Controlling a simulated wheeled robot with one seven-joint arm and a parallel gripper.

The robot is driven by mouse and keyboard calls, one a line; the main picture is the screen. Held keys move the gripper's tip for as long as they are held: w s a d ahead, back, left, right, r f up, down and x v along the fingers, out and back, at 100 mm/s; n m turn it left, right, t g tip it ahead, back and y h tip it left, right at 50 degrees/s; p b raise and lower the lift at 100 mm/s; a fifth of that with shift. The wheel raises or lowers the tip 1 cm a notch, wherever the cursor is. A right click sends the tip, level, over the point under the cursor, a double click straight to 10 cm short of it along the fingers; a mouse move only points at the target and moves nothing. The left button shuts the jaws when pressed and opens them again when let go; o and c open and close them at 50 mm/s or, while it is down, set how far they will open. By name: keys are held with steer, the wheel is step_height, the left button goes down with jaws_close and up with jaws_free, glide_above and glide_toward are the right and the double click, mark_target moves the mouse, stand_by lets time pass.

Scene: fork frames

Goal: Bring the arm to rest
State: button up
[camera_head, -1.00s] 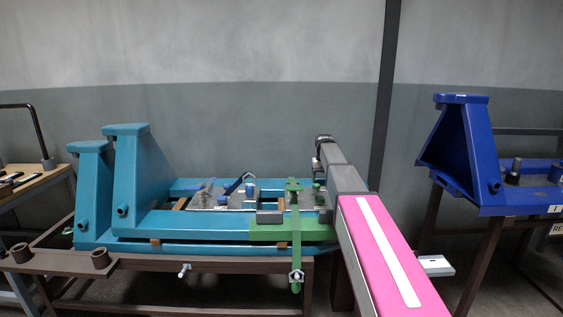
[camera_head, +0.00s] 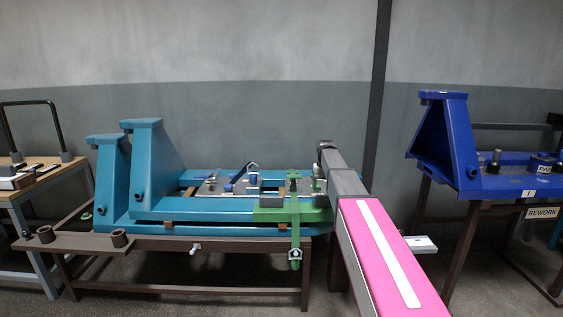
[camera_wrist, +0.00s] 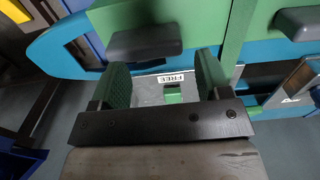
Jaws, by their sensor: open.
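My gripper (camera_wrist: 163,80) shows in the wrist view with two dark green textured fingers apart and nothing held between them. A grey plate with a FREE label (camera_wrist: 172,78) shows beyond the gap. My arm (camera_head: 380,245), with a pink cover and white stripe, reaches from the lower right of the head view toward the teal fixture (camera_head: 200,215). Its far end is at the right end of that fixture. The gripper itself cannot be made out in the head view.
A green clamp (camera_head: 295,235) stands on the teal fixture close left of my arm. A brown stand (camera_head: 215,243) carries the fixture. A blue fixture (camera_head: 445,140) stands at right with a REWORK sign (camera_head: 542,213). A wooden-topped table (camera_head: 45,172) is at far left. The wall is behind.

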steer(key=s+f, duration=0.6)
steer(key=s, duration=0.5)
steer(key=s+f, duration=0.7)
steer(key=s, duration=0.5)
steer(key=s+f, duration=0.7)
steer(key=s, duration=0.5)
steer(key=shift+s+f, duration=0.15)
steer(key=shift+f, duration=0.1)
